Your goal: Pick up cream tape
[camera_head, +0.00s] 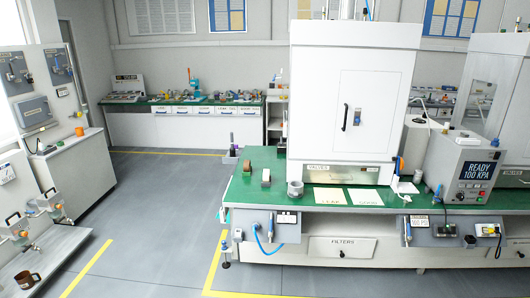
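On the left part of the green bench top (245,190) stand two small roll-like things. One is brown (247,167); the other, a little right and nearer, looks paler with a dark edge (266,176). They are too small to tell surely which is the cream tape. Neither of my grippers is in view.
A grey ring-shaped part (295,187) and two cream sheets (328,195) lie before the white press cabinet (352,95). A pressure display box (467,168) stands right. Open floor (165,210) lies left of the bench; a side counter (75,165) stands far left.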

